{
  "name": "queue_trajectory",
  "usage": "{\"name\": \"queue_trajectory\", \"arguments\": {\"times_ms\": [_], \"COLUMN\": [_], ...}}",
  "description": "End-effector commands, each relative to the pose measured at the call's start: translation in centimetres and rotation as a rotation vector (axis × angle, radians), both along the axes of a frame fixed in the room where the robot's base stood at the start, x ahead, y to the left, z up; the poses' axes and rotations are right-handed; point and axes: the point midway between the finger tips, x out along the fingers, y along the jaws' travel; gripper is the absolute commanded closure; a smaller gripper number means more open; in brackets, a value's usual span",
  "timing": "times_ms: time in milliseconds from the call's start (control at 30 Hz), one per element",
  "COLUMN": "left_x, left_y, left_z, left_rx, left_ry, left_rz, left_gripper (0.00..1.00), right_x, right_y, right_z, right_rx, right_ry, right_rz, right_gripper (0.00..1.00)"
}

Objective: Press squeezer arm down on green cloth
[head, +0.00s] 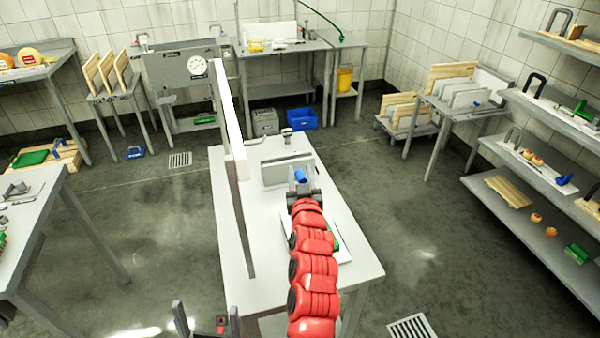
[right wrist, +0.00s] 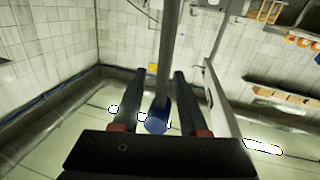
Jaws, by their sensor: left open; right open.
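The squeezer arm appears to be the grey bar (right wrist: 168,50) with a blue end (right wrist: 155,122) in the right wrist view. Its blue end also shows in the head view (head: 300,176). My right gripper (head: 302,188) is at this blue end. Its two open fingers (right wrist: 160,105) stand on either side of the bar, with gaps visible. The green cloth seems to be the green patch (head: 334,238) on a white board on the central table, mostly hidden behind my red right arm. My left gripper (head: 207,318) is open and empty at the bottom edge of the head view.
The central white table (head: 350,262) carries a tall white-edged panel (head: 228,110) on its left and a grey box (head: 275,178) behind the blue end. Shelves (head: 530,170) stand at the right. A grey table (head: 40,215) stands at the left. Floor is clear between.

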Motion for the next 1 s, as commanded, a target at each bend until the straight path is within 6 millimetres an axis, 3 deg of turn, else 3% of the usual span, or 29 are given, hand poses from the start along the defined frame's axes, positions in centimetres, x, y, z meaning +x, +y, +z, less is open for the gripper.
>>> {"name": "queue_trajectory", "arguments": {"times_ms": [200, 433, 1000], "left_x": [0.00, 0.00, 0.00], "left_y": [0.00, 0.00, 0.00], "left_z": [-0.01, -0.01, 0.06], "left_rx": [0.000, 0.000, 0.000], "left_ry": [0.000, 0.000, 0.000], "left_rz": [0.000, 0.000, 0.000], "left_gripper": [0.00, 0.00, 0.00], "right_x": [0.00, -0.02, 0.01], "right_y": [0.03, 0.05, -0.02], "right_z": [-0.02, -0.03, 0.51], "right_rx": [0.000, 0.000, 0.003], "right_ry": [0.000, 0.000, -0.010], "right_rz": [0.000, 0.001, -0.001], "right_gripper": [0.59, 1.00, 1.00]}}
